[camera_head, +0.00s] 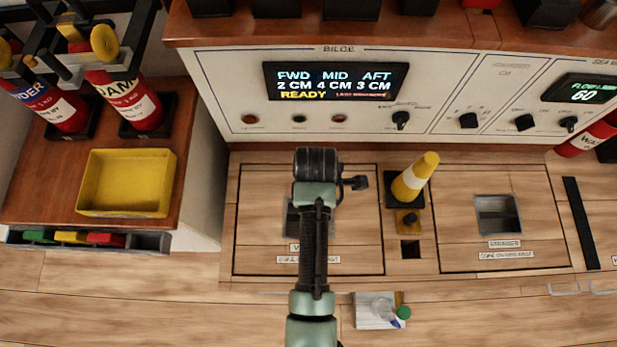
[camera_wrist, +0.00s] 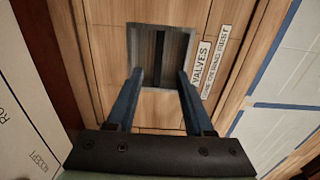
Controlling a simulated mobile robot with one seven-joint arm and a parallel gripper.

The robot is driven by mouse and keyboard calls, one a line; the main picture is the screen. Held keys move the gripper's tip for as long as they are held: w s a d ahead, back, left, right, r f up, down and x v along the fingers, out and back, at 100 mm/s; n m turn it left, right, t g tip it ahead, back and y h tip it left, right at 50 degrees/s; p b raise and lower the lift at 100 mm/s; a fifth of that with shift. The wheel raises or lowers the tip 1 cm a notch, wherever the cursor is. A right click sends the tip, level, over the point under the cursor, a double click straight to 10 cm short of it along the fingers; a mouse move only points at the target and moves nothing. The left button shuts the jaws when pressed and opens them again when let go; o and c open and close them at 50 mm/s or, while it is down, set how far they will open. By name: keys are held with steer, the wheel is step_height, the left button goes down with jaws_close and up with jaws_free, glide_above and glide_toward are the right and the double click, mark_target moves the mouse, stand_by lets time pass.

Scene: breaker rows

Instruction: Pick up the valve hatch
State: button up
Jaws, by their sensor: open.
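The valve hatch (camera_head: 352,222) is a wooden floor panel with a dark outline below the BILGE console. My arm covers its middle and part of its label. In the wrist view the hatch (camera_wrist: 108,60) has a grey recessed pull (camera_wrist: 160,40) with a dark bar along it, beside a VALVES label (camera_wrist: 200,62). My gripper (camera_wrist: 159,75) is open, its two blue fingers reaching toward the recess, one on each side of the bar. Nothing is held. Whether the fingertips are inside the recess or above it, I cannot tell. The hatch appears flush with the floor.
A yellow cone (camera_head: 415,178) stands right of the hatch, near a strainer hatch (camera_head: 520,255). A yellow tray (camera_head: 127,182) sits on the left cabinet. A notepad with small items (camera_head: 377,311) lies in front. The console (camera_head: 300,110) rises behind.

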step_height(320, 180, down, 5)
steer(key=shift+r+b, duration=0.1)
steer(key=shift+b, duration=0.65)
steer(key=f+b, duration=0.1)
steer(key=f, duration=0.1)
steer(key=a+f+b, duration=0.1)
steer(key=f+b, duration=0.1)
steer(key=f, duration=0.1)
steer(key=shift+w+f, duration=0.1)
jaws_close()
stand_by(0.6)
steer(key=shift+w+r, duration=0.1)
steer(key=shift+r, duration=0.1)
